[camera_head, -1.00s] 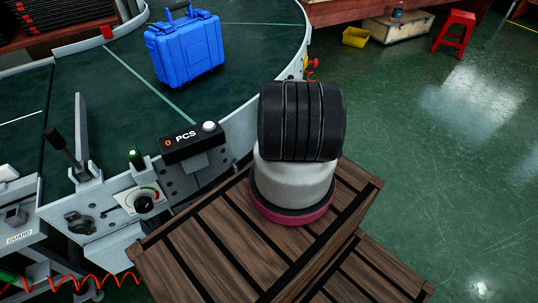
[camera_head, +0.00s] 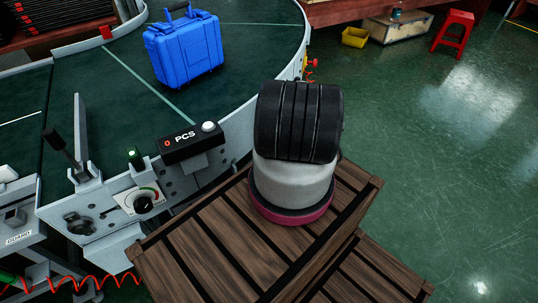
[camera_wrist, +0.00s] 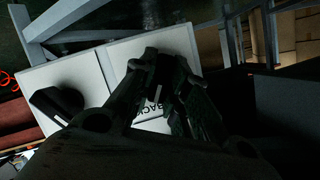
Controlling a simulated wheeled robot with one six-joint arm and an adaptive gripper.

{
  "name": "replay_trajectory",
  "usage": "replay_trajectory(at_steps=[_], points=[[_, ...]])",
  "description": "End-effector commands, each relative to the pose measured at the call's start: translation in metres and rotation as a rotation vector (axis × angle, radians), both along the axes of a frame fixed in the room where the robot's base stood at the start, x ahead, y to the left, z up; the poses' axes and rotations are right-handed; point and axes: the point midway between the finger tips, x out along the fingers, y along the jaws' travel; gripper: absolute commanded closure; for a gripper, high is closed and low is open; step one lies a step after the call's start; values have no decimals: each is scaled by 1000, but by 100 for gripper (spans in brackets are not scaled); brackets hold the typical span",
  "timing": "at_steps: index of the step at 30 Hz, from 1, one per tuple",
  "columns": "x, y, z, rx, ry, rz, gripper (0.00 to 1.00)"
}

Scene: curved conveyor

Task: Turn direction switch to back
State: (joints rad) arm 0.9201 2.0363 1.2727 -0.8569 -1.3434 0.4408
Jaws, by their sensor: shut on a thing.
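In the dark wrist view, the direction switch is a small black knob (camera_wrist: 158,90) with a pale pointer line, on a white panel (camera_wrist: 185,45). The word BACK is printed beside it, partly covered by a finger. My gripper (camera_wrist: 157,72) has its two fingers closed around the knob, one on each side. The pointer line stands roughly upright in the picture; which label it points to cannot be told. The head view shows neither my gripper nor this switch clearly.
In the head view, the curved conveyor (camera_head: 110,110) carries a blue case (camera_head: 185,48). A PCS counter box (camera_head: 190,143), a dial (camera_head: 143,204) and wooden crates (camera_head: 200,260) are nearby.

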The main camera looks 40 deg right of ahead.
Motion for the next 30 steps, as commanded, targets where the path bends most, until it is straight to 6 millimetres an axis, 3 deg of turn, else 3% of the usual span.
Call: replay_trajectory(at_steps=[7,8,11,12,23,30], points=[[-1,0,0,3,0,-2,100],[0,0,0,3,0,-2,82],[0,0,0,2,1,-1,64],[0,0,0,2,1,-1,62],[-5,-1,2,-1,0,-2,62],[-49,-1,17,3,1,-7,62]])
